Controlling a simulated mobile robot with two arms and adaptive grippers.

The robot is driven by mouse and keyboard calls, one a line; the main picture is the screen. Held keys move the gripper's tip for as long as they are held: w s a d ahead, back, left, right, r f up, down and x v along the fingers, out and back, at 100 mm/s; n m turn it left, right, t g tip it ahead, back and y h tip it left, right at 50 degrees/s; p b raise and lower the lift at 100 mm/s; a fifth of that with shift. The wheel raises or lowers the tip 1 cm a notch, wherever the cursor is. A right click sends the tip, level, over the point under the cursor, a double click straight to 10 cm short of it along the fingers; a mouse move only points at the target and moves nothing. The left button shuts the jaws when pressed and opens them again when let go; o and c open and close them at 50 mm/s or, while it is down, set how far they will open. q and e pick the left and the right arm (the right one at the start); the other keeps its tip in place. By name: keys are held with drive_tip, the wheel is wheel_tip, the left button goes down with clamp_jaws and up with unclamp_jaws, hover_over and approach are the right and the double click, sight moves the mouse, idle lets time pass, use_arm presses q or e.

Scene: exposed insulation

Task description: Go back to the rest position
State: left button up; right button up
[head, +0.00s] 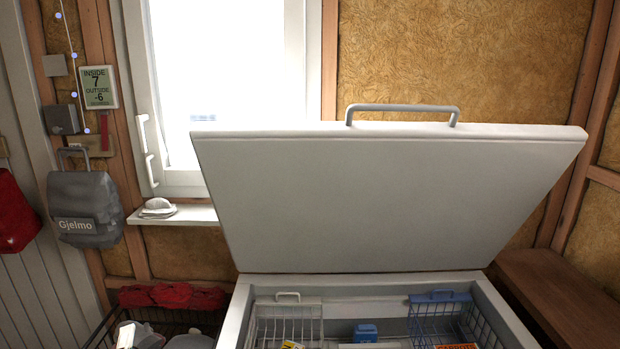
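Neither of my grippers nor my arms shows in the head view. A white chest freezer (232,318) stands in front of me with its lid (390,195) raised and tilted back. The lid has a grey handle (402,108) on its upper edge. Inside the freezer are a white wire basket (285,325) on the left and a blue wire basket (440,312) on the right. A blue item (366,333) sits between them. The freezer's lower part is cut off by the frame.
A wooden bench (550,290) stands right of the freezer. A dark wire basket (110,325) with red cloth (172,296) is at left. A grey bag (85,210) and a red item (14,212) hang at left. A window (230,80) with a sill (180,216) is behind.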

use_arm(q)
drive_tip(key=s+d+f+n+g+h, duration=0.3)
drive_tip(key=s+f+n+g, duration=0.65)
drive_tip(key=s+f, duration=0.65)
drive_tip(key=s+d+f+g+h, duration=0.4)
drive_tip(key=s+d+f+g, duration=0.15)
drive_tip(key=s+d, duration=0.25)
wheel_tip(320, 180, down, 33)
drive_tip(key=s+b, duration=0.2)
drive_tip(key=b, duration=0.4)
drive_tip(key=s+a+f+g+b, duration=0.1)
drive_tip(key=s+a+f+b, duration=0.2)
drive_tip(key=s+f, duration=1.3)
wheel_tip(320, 180, down, 3)
drive_tip(key=shift+a+f+g+y+b, duration=0.2)
drive_tip(key=shift+g+y+b, duration=0.1)
drive_tip(key=shift+g+b, duration=0.15)
